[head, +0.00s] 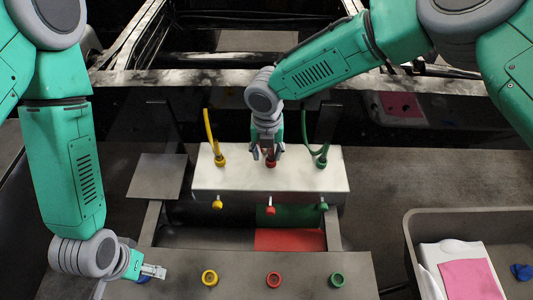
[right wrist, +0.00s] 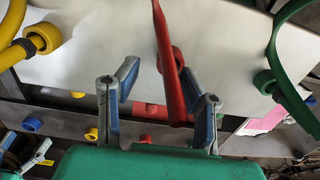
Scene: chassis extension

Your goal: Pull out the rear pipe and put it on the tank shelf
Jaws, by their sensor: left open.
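A white box (head: 310,178), likely the tank, stands mid-scene with yellow, red and green sockets on top. A yellow pipe (head: 209,130) and a green pipe (head: 305,130) rise from the outer sockets. A red pipe (right wrist: 168,60) rises from the red socket (right wrist: 172,60) in the right wrist view. My right gripper (head: 268,150) is over the middle socket; its fingers (right wrist: 158,88) are apart, with the red pipe between them, nearer the right finger. My left gripper (head: 153,270) is open and empty at the lower left. I cannot tell which part is the shelf.
A grey front panel (head: 240,262) carries yellow, red and green rings. A grey plate (head: 157,176) lies left of the box. A grey tray (head: 425,222) at the right holds a white item with a pink sheet (head: 468,278) and a blue piece (head: 521,271). Black frame bars cross behind.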

